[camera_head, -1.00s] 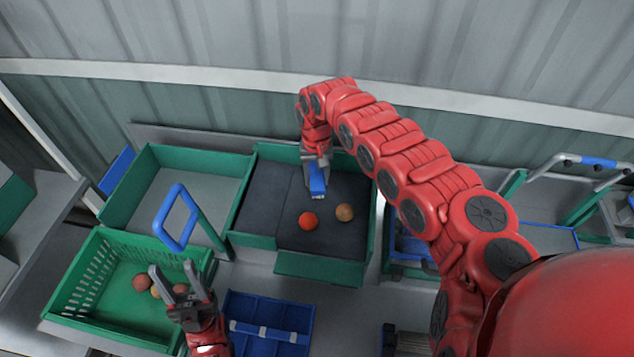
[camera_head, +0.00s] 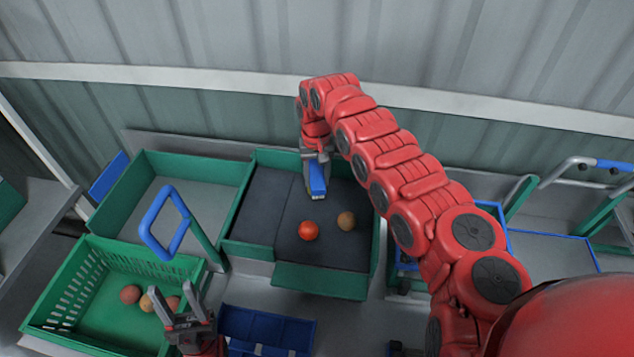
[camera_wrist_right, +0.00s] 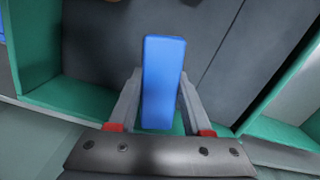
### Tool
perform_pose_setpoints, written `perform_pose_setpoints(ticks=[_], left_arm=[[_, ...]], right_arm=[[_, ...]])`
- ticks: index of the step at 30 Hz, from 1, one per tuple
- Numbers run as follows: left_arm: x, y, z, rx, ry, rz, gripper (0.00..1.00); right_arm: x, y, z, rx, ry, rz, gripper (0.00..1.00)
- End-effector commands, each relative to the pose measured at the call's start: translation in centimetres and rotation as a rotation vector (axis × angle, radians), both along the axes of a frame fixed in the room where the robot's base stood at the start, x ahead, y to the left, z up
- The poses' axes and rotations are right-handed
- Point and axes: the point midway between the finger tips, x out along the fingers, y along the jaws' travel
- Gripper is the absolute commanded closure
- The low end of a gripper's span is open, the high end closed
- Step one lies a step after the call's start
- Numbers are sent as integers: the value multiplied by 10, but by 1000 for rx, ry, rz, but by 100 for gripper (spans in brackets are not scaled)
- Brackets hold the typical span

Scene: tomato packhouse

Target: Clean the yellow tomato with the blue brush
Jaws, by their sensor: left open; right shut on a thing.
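The yellow tomato (camera_head: 346,221), a dull orange-tan ball, lies on the dark floor of the green-walled tray. A red tomato (camera_head: 309,231) lies just left of it. My right gripper (camera_head: 316,163) is shut on the blue brush (camera_head: 317,182), above the back part of the tray and apart from both tomatoes. In the right wrist view the blue brush (camera_wrist_right: 163,82) stands between the two grey fingers; its bristles are hidden. My left gripper (camera_head: 174,298) is open and empty, at the right side of the green basket.
The green basket (camera_head: 62,305) holds several tomatoes (camera_head: 130,294). A grey-floored green tray (camera_head: 178,200) is left of the dark one. A blue loop handle (camera_head: 158,225) stands between basket and dark tray. A blue crate (camera_head: 270,328) is at the front.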

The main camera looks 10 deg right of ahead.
Motion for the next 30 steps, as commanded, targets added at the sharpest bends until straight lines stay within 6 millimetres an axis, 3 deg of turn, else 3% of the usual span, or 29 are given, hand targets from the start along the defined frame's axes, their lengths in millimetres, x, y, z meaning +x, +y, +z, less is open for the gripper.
perform_pose_setpoints(ticks=[4,15,30], left_arm=[[0,0,-9,0,0,0,50],[0,0,-8,0,0,0,50],[0,0,19,0,0,0,50]], right_arm=[[3,1,-1,2,-4,1,100],[3,0,1,1,-3,0,100],[-13,0,2,-2,2,-2,100]])
